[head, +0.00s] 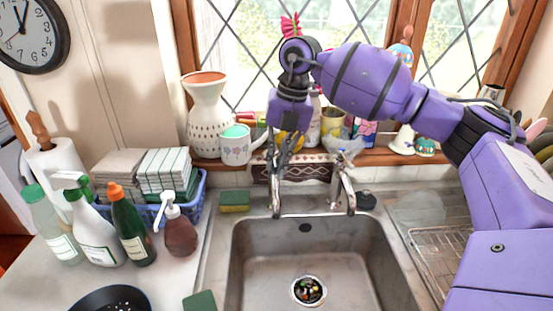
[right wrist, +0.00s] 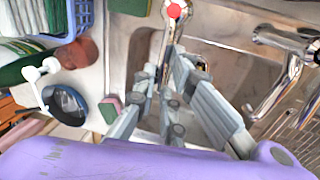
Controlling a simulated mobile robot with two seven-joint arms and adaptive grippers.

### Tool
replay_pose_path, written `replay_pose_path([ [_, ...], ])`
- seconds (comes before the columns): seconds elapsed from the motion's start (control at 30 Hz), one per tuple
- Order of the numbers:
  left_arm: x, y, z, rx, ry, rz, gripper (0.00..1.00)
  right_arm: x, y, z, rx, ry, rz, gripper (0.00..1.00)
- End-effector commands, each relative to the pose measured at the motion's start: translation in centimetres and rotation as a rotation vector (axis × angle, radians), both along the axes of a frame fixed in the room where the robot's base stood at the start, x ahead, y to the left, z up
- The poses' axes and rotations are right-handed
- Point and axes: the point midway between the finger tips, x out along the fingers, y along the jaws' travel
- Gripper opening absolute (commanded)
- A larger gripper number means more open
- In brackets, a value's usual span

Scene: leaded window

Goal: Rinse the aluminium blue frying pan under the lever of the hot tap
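The frying pan (head: 110,299) lies on the counter at the bottom left of the head view, cut off by the edge, its inside dark. It also shows in the right wrist view (right wrist: 66,103), with a bluish rim. The hot tap (head: 277,192) is the left chrome tap behind the sink; its red-marked top shows in the right wrist view (right wrist: 174,11). My right gripper (head: 281,160) points down just above this tap. Its fingers (right wrist: 167,75) are apart, with the tap at the tips; I cannot tell whether they touch it. My left gripper is not in view.
A second tap (head: 348,190) stands to the right. Bottles, a soap pump (head: 180,232) and a blue basket (head: 180,205) crowd the left counter. A sponge (head: 235,202) lies behind the sink. A vase (head: 207,115) and cup stand on the sill.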

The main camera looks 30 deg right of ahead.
Motion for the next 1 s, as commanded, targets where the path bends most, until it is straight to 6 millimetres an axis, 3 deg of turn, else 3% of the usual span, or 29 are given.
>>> replay_pose_path([
  [0.37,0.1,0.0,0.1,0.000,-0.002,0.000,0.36,0.0,-0.1,0.1,0.000,-0.001,0.011,0.00],
  [0.7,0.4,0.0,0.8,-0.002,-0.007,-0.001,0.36,-0.4,-1.6,0.2,0.001,-0.001,0.245,0.00],
  [1.0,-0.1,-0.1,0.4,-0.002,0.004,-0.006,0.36,-0.4,-1.9,0.0,0.001,0.000,0.284,0.00],
])
